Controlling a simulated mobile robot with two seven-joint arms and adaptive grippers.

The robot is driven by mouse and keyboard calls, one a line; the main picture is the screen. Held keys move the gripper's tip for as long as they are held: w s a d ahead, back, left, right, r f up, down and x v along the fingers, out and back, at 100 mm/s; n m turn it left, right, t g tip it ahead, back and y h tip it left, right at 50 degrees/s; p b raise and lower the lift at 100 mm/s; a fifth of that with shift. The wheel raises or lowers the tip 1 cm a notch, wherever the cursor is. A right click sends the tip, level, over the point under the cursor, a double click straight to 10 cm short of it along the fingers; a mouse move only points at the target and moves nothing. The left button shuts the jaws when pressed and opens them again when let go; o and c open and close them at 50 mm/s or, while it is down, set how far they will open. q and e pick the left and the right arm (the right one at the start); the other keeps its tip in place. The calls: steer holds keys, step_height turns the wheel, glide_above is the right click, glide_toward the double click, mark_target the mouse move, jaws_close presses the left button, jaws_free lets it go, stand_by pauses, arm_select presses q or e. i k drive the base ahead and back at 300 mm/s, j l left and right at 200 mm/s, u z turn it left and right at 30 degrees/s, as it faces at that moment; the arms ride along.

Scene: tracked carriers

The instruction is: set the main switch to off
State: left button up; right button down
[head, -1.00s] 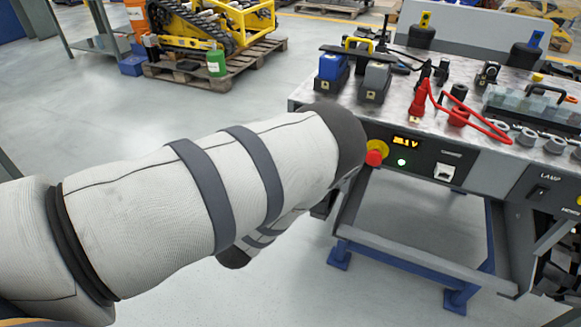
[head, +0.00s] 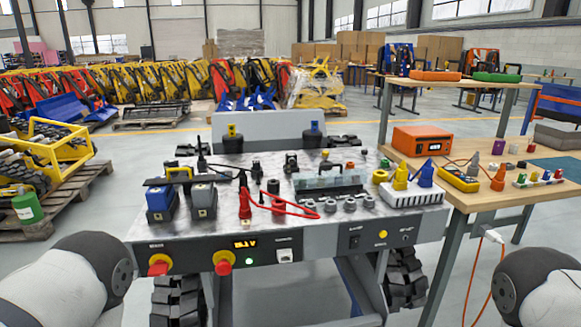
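The carrier's front panel (head: 195,257) faces me. At its left end is a red knob on a yellow base (head: 160,265), under a small label too small to read; it looks like the main switch. Its exact setting cannot be told. To its right is a second red knob on a yellow base (head: 224,262), which looks like a push button. Beside that are a lit yellow display (head: 245,244) and a lit green lamp (head: 249,261). My arms enter at the lower left and lower right; neither gripper shows, and nothing visible of mine touches the panel.
On the carrier top are a blue block (head: 160,202), a grey block (head: 203,200), red cables (head: 280,205) and a clear-covered box (head: 325,180). A wooden bench (head: 470,195) with an orange device (head: 421,141) stands right. The space before the panel's middle is clear.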

mark_target(161, 268)
steer(key=u, duration=1.05)
